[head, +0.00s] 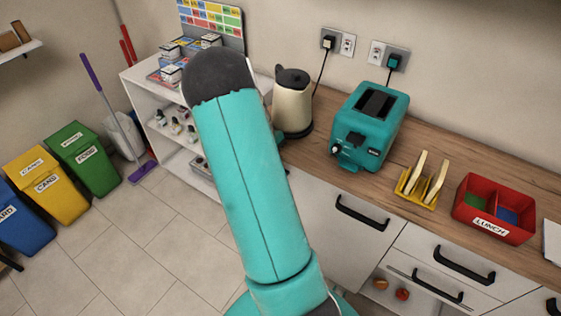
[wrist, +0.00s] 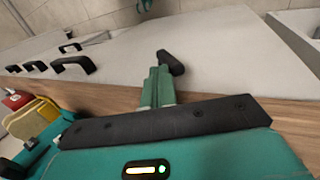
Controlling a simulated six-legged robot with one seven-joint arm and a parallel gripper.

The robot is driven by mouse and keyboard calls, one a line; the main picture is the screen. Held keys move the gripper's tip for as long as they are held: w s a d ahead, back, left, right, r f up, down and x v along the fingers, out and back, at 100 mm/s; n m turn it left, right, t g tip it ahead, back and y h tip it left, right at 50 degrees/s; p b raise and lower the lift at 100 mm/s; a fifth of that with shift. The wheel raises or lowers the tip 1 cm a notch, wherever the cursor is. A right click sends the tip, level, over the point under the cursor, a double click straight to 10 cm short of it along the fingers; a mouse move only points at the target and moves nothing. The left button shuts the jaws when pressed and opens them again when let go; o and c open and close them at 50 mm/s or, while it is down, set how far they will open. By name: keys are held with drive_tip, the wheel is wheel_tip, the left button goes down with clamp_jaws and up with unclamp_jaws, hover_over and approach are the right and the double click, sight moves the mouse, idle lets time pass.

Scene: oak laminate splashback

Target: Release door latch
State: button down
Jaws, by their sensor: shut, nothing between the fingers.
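In the wrist view a black slanted lever with rounded ends (wrist: 172,63) shows against the pale cabinet front (wrist: 235,70); it looks like the door latch. My gripper (wrist: 155,72) is shut and empty, its two narrow teal fingers together. The fingertips are right beside the lever's near side in the picture. Whether they touch it cannot be told. In the head view my teal arm hides the gripper and the lever. A white cabinet door with a black arched handle (head: 361,213) shows to the right of my arm.
The wooden counter (head: 325,165) holds a cream kettle (head: 293,103), teal toaster (head: 369,125), yellow toast rack (head: 418,187) and red lunch box (head: 493,208). White shelves (head: 150,110) stand left of my arm. Bins (head: 88,160) line the left wall; the tiled floor (head: 150,245) between is clear.

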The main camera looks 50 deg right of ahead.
drive_tip(key=shift+w+a+f, duration=0.1)
drive_tip(key=shift+w+f, duration=0.4)
drive_tip(key=shift+w, duration=0.5)
drive_tip(key=shift+s+f, duration=0.4)
drive_tip(key=shift+s, duration=0.35)
drive_tip(key=shift+r, duration=0.1)
